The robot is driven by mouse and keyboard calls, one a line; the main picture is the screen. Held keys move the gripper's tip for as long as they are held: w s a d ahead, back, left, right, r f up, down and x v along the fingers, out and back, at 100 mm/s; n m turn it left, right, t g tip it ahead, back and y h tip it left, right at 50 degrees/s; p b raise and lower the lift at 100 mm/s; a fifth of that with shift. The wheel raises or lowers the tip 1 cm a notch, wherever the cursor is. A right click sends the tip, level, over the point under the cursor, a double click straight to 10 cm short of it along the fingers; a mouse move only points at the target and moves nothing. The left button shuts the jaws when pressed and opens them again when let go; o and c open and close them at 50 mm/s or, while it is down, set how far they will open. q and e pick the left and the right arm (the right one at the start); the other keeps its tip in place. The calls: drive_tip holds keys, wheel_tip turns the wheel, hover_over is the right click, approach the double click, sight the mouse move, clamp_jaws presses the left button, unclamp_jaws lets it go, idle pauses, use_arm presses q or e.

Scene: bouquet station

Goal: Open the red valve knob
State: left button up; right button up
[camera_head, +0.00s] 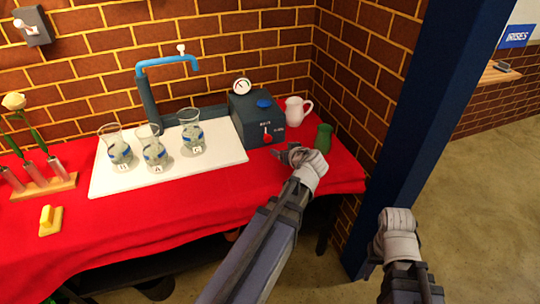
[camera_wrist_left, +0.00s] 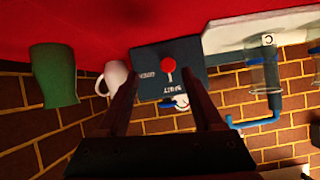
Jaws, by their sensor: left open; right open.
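The red valve knob (camera_head: 267,138) is on the front of a dark grey box (camera_head: 241,112) at the right of the table. In the left wrist view, which is upside down, the red knob (camera_wrist_left: 169,66) appears between and beyond my finger tips. My left gripper (camera_head: 287,153) is open and empty, in front of the box and to the right of the knob in the head view. Its two fingers (camera_wrist_left: 160,82) are spread apart in the wrist view, with no visible contact with the knob. My right gripper (camera_head: 372,266) is open and empty, low at the right, away from the table.
A white jug (camera_head: 297,111) and a green vase (camera_head: 323,138) stand close right of the box. Several glass beakers stand on the white tray (camera_head: 215,166) to its left. A blue tap (camera_head: 150,80) rises behind. The red table's (camera_head: 180,220) front is mostly clear.

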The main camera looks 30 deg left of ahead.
sight(268, 139)
use_arm(q)
drive_tip(key=a, duration=0.1)
drive_tip(key=w+a+n+y+b, duration=0.1)
drive_tip(key=a, duration=0.1)
drive_tip(key=shift+w+f+t, duration=0.1)
drive_tip(key=shift+w+t, duration=0.05)
drive_tip(key=shift+t, duration=0.15)
drive_tip(key=b+x, duration=0.1)
drive_tip(key=x, duration=0.1)
drive_tip(key=b+x, duration=0.1)
drive_tip(key=x, duration=0.2)
drive_tip(key=b+x, duration=0.1)
drive_tip(key=x, duration=0.1)
drive_tip(key=shift+w+a, duration=0.2)
drive_tip(key=shift+a, duration=0.1)
drive_tip(key=shift+w+a, duration=0.2)
drive_tip(key=shift+a, duration=0.1)
use_arm(e)
wheel_tip(268, 139, down, 5)
drive_tip(key=shift+f, duration=0.15)
use_arm(q)
clamp_jaws()
